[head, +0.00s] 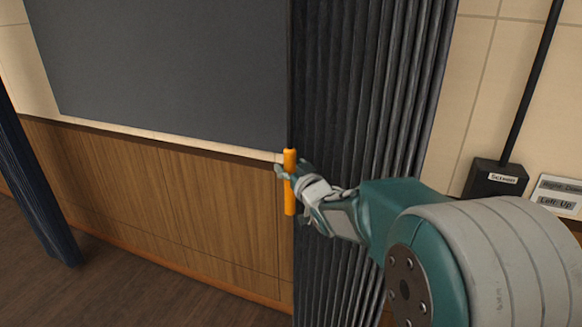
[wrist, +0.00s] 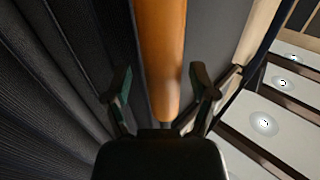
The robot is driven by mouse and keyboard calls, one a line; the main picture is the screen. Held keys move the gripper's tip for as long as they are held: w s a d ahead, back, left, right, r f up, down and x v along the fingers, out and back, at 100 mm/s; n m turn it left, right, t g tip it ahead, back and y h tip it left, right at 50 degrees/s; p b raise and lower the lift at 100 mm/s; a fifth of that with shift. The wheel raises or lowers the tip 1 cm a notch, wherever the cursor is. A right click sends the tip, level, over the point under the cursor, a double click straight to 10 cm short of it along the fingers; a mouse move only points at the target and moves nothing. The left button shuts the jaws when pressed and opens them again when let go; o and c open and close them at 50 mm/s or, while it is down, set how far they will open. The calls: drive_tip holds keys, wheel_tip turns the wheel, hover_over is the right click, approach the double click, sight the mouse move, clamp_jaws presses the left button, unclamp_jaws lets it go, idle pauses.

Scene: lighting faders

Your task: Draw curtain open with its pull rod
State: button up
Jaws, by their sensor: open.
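The dark pleated curtain (head: 365,90) hangs gathered in the middle of the head view, with its left edge beside a dark grey panel. The orange pull rod (head: 290,200) hangs upright at that left edge. My gripper (head: 282,172) is at the rod, reaching from the right. In the wrist view the rod (wrist: 160,60) runs between the two fingers of my gripper (wrist: 163,90), which stand apart on either side of it. The fingers look open and not closed on the rod. The curtain (wrist: 60,80) fills the left of the wrist view.
A second dark curtain (head: 35,185) hangs at the far left. The dark grey panel (head: 165,65) is above wood panelling (head: 170,205). At right are a black box labelled "Screen" (head: 494,180) with a black pole, and a white label plate (head: 560,195). The floor (head: 110,290) at lower left is clear.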

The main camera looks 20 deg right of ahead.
drive_tip(key=s+d, duration=0.1)
drive_tip(key=s, duration=1)
drive_tip(key=shift+s+d, duration=0.4)
